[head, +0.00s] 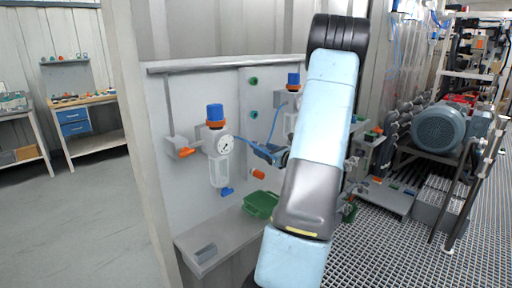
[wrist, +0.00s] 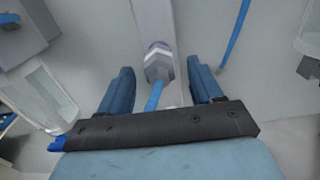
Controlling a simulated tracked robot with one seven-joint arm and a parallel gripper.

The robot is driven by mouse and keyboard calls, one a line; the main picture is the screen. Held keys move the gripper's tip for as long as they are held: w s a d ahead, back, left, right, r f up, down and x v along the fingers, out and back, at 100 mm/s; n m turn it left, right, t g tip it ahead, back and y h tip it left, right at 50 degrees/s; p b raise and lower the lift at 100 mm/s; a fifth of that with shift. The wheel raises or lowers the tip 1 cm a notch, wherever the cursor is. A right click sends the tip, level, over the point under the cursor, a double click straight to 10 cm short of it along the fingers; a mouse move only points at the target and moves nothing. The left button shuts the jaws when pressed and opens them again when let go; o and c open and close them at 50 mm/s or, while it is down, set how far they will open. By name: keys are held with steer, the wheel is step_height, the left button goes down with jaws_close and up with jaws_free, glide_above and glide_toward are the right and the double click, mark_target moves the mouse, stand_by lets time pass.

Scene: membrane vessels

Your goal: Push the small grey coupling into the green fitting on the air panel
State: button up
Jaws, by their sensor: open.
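In the wrist view a small grey hex coupling (wrist: 158,64), with a blue hose (wrist: 153,97) at its near end and a purplish ring (wrist: 158,47) at its far end, lies between the tips of my open gripper (wrist: 160,66). Gaps show on both sides, so the fingers do not touch it. In the head view my gripper (head: 277,155) is close to the air panel (head: 185,101), partly hidden by my arm. Green fittings (head: 254,81) (head: 252,115) sit on the panel above it. No green fitting is visible in the wrist view.
A gauge regulator with a blue knob (head: 215,112) and clear bowl is left of my gripper; another (head: 293,82) is partly behind my arm. An orange fitting (head: 258,175) protrudes below.

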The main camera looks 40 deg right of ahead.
steer(key=shift+w+a, duration=0.1)
steer(key=shift+w, duration=1.25)
steer(key=shift+c, duration=0.5)
jaws_close()
steer(key=shift+s, duration=0.15)
steer(key=shift+s+d, duration=0.15)
steer(key=shift+s, duration=1.3)
steer(key=shift+s+d, duration=0.1)
steer(key=shift+s, duration=1.3)
